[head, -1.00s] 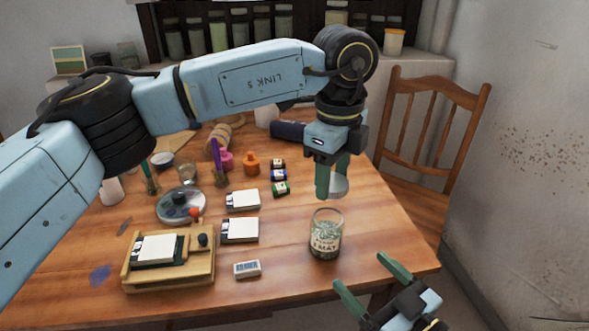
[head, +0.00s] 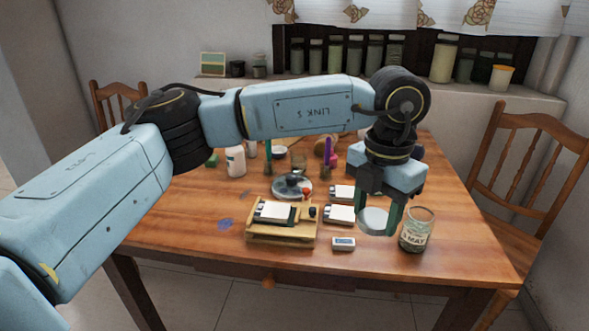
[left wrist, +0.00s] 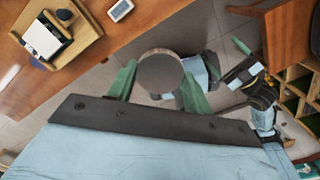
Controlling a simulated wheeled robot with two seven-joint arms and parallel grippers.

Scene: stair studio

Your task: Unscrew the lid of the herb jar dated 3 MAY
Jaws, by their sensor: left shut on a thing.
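The glass herb jar (head: 416,232), its label reading MAY, stands upright and uncovered near the table's front right edge. Dried herbs show inside. My left gripper (head: 376,222) is shut on the round pale lid (head: 374,221), which it holds in the air just left of the jar. In the left wrist view the lid (left wrist: 160,75) sits between the two green fingers, its disc facing the camera. The jar is not seen there. My right gripper (left wrist: 228,62) shows in that view, apart from the lid, with one green finger clear and nothing seen in it.
A wooden tray (head: 252,238) with a white pad, white boxes (head: 338,215) and a small eraser (head: 343,244) lie left of the jar. A glass dish (head: 292,187) is farther back. A chair (head: 520,165) stands right.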

